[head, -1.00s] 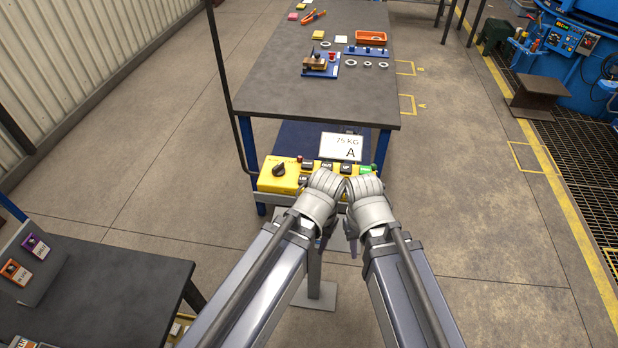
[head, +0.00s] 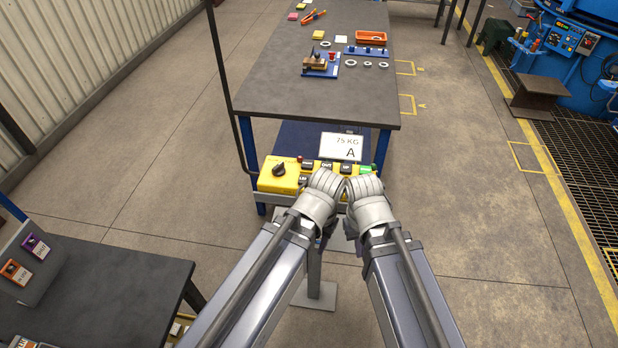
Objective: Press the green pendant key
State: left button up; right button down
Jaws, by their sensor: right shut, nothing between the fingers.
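The yellow pendant (head: 278,184) lies in front of the workbench, with a black knob (head: 279,170) at its left end and dark labelled keys (head: 327,166) along it. The green key (head: 366,169) shows at its right end, just beyond my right gripper (head: 366,184), which partly covers that end. My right gripper is shut and empty; its fingertips are hard to make out, and I cannot tell whether it touches the key. My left gripper (head: 325,183) is beside it over the pendant's middle, its fingers hidden by the wrist.
A white sign (head: 341,147) reading 75 KG A stands behind the pendant. The grey workbench (head: 290,95) beyond holds an orange tray (head: 371,38), rings and a blue fixture. A dark table (head: 110,290) is at lower left.

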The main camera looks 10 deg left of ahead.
dwell(0.8)
notch_tip(320, 180, up, 16)
jog(key=m+t+y+p, duration=0.6)
jog(key=t+y+p, duration=0.1)
jog(key=t+p, duration=0.15)
send_over(367, 172)
jog(key=shift+g+p, duration=0.45)
jog(key=shift+f, duration=0.15)
notch_tip(367, 172, down, 9)
jog(key=b, duration=0.9)
jog(key=shift+r, duration=0.2)
jog(key=shift+s, duration=0.1)
jog(key=shift+f+b, duration=0.35)
jog(key=shift+f, duration=0.1)
